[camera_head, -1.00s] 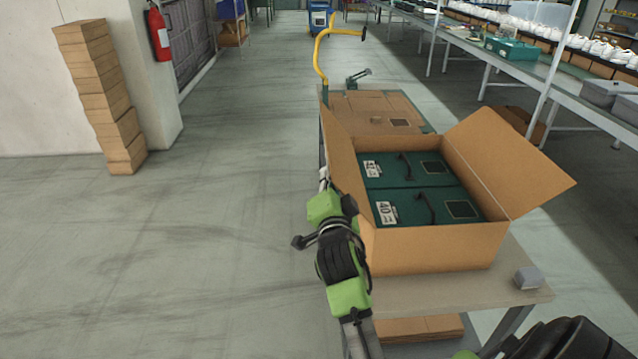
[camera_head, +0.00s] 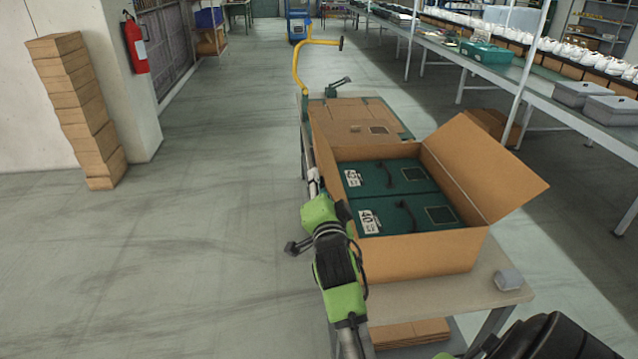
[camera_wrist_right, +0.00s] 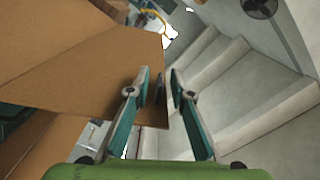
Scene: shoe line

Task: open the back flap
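An open cardboard box (camera_head: 425,255) stands on the near end of a table in the head view. It holds two dark green shoe boxes (camera_head: 375,178) with white size labels. One flap (camera_head: 485,170) stands out to the right. In the right wrist view the fingers (camera_wrist_right: 163,88) are apart. A cardboard flap (camera_wrist_right: 100,80) fills the left, its edge showing in the gap. I cannot tell whether the fingers touch it. My left gripper is not in view.
A flat cardboard piece (camera_head: 350,120) lies behind the box. A yellow handle (camera_head: 300,70) rises beyond it. A small grey block (camera_head: 508,280) sits at the table's right corner. Stacked cartons (camera_head: 75,110) stand at left; shelving runs along the right. The floor at left is clear.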

